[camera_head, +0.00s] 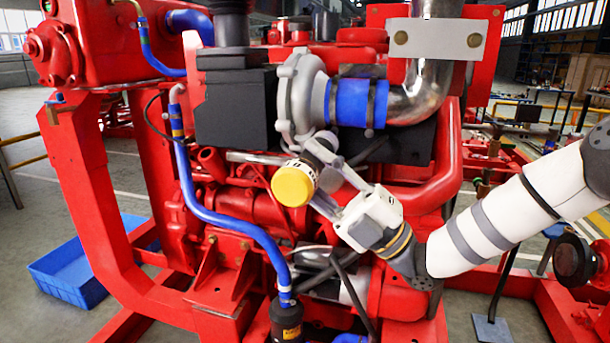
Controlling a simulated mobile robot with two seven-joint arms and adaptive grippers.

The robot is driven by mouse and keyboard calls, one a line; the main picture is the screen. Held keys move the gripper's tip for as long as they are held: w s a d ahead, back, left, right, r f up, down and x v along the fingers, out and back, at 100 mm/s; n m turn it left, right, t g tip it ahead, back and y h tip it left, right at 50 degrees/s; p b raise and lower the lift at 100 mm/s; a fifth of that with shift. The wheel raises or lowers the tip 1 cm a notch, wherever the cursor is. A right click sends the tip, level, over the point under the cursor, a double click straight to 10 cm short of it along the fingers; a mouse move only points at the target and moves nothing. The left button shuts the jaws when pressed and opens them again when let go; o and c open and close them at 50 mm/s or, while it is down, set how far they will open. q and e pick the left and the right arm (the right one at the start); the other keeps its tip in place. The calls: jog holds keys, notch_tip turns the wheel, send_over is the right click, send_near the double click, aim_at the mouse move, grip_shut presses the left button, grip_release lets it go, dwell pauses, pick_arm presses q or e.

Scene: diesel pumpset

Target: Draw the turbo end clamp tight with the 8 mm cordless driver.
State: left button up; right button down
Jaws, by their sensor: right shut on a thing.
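A blue hose (350,103) joins the grey turbo housing (300,95) to a shiny metal pipe. The turbo end clamp (331,104) is a dark band around the hose's left end, beside the turbo. My right gripper (323,172) is just below the hose, shut on a driver with a yellow round end (293,185) pointing toward me. The driver's grey body runs up and back toward the turbo. Its far tip is hidden, so I cannot tell whether it touches the clamp screw. My left gripper is out of view.
A second clamp band (371,104) circles the hose's right end. The red engine and frame (90,200) surround the work spot. A blue coolant pipe (215,215) runs down at left. A blue crate (80,270) is on the floor at left.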

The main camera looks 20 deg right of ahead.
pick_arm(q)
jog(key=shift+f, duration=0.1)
pick_arm(e)
jog(key=shift+w+d+r, duration=0.1)
jog(key=shift+w+d, duration=0.1)
jog(key=shift+w, duration=0.15)
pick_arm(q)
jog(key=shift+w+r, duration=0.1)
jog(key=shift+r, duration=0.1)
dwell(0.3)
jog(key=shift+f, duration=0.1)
pick_arm(e)
jog(key=shift+w+d, duration=0.25)
jog(key=shift+w, duration=0.05)
dwell(0.4)
jog(key=shift+s+a, duration=0.1)
dwell(0.4)
jog(key=shift+w+d, duration=0.25)
jog(key=shift+w, duration=0.05)
dwell(1.5)
jog(key=shift+s+a, duration=0.1)
dwell(0.5)
